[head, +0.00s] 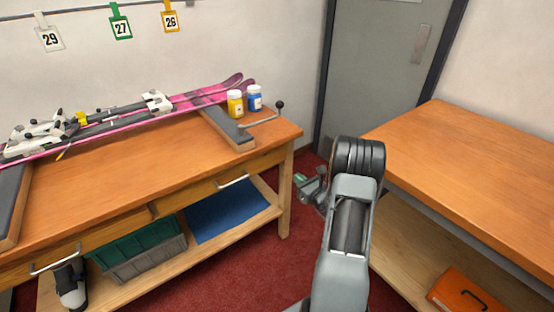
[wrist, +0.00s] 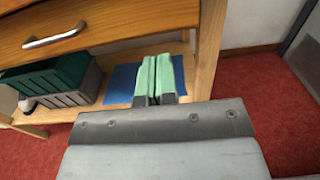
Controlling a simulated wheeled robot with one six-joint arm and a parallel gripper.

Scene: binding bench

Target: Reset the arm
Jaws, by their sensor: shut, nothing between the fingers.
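My gripper (wrist: 156,78) has pale green fingers pressed together with nothing between them. In the wrist view it points toward the bench's lower shelf, with a blue mat (wrist: 122,84) behind the fingers. In the head view my gripper (head: 301,180) is small and partly hidden by my own arm. It hangs over the red floor, just right of the bench's right front leg and below the level of the bench top. My arm is bent in the gap between the two benches.
The left bench (head: 110,185) carries pink skis (head: 205,97), a yellow jar (head: 235,103), a blue jar (head: 254,98) and a clamp handle (head: 262,120). Bins (head: 140,255) stand on its shelf. The right bench (head: 480,165) has a bare top, with an orange case (head: 468,292) below. A grey door (head: 375,70) stands behind.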

